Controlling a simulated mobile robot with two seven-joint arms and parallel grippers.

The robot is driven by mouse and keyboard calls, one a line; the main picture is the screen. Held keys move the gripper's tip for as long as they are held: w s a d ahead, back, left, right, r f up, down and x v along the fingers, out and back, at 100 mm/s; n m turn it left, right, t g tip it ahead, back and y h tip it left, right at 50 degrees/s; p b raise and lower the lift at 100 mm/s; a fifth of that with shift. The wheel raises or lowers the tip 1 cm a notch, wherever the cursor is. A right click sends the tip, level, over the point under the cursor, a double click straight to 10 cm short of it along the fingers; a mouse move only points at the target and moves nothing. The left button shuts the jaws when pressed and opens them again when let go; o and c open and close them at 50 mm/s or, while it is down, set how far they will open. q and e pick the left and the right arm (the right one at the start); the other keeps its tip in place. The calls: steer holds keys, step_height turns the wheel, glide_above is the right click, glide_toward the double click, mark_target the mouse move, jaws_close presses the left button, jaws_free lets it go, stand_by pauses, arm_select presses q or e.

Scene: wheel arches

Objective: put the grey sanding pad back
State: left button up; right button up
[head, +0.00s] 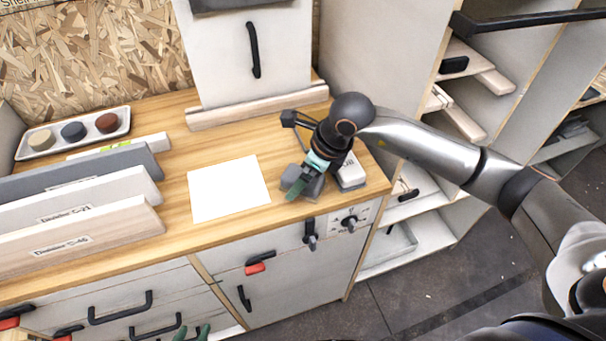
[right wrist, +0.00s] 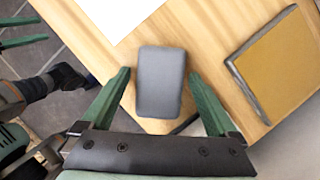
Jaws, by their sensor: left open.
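The grey sanding pad (right wrist: 160,82) lies flat on the wooden bench near its front right corner. In the head view it shows partly (head: 293,177) behind my right gripper (head: 297,190). In the right wrist view, the two green fingers of my right gripper (right wrist: 160,75) are apart, one on each side of the pad, with a visible gap on both sides. My left gripper (head: 190,332) is low at the bottom edge of the head view, in front of the drawers, open and empty. Its green fingers also show in the right wrist view (right wrist: 22,30).
A white sheet (head: 228,188) lies left of the pad. A tan-topped flat block (right wrist: 280,62) is close by near the bench's right edge. A tray (head: 72,148) with three round pieces stands at the back left, behind upright dividers (head: 80,205). Open shelves (head: 470,85) stand at right.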

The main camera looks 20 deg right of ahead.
steer(key=shift+o, duration=0.2)
steer(key=shift+r, duration=0.15)
steer(key=shift+d+r, duration=0.1)
steer(key=shift+r, duration=0.15)
steer(key=b+v, duration=0.1)
steer(key=v, duration=1)
steer(key=shift+r, duration=0.25)
